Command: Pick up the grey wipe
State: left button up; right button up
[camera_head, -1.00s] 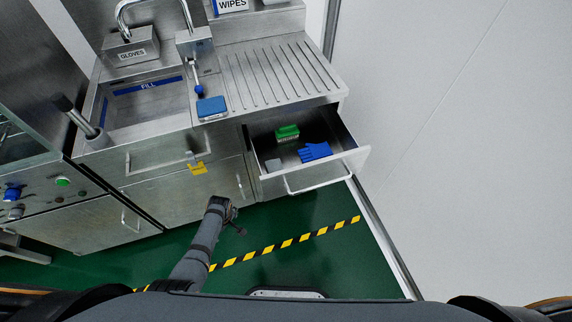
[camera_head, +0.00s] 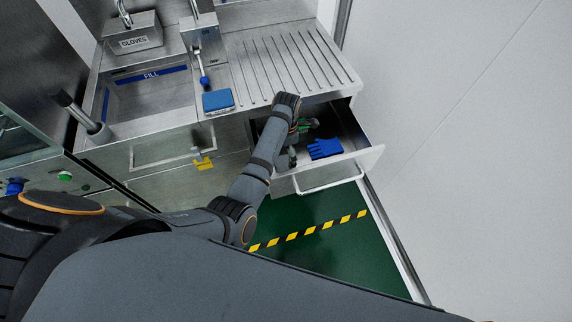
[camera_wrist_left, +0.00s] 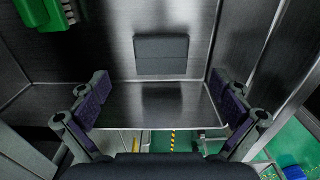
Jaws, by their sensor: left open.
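The grey wipe (camera_wrist_left: 161,54) is a flat dark grey folded square. It lies on the bare metal floor of the open drawer (camera_head: 362,160), in the upper middle of the left wrist view. In the head view my arm and gripper hide it. My left gripper (camera_wrist_left: 163,90) is open and empty, its two fingers spread wide to the left and right. The wipe shows between and beyond the fingertips, and nothing touches it. In the head view the left gripper (camera_head: 296,148) is at the left part of the drawer. My right gripper is not in view.
A green object (camera_wrist_left: 45,14) lies in the drawer near the wipe. Blue gloves (camera_head: 324,149) lie further right in the drawer. The drawer walls are close around my gripper. A blue sponge-like block (camera_head: 218,101) rests on the counter above.

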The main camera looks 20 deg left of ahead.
aim_at(286, 164)
pick_arm(q)
jog(key=f, duration=0.2)
jog(key=shift+w+a+f, duration=0.15)
jog(key=shift+w+f, duration=0.1)
jog(key=shift+f, duration=0.05)
jog(key=f, duration=0.4)
jog(key=shift+s+f, duration=0.2)
jog(key=shift+s, duration=0.2)
jog(key=shift+f, duration=0.35)
jog(key=shift+c, duration=0.4)
jog(key=c, duration=0.7)
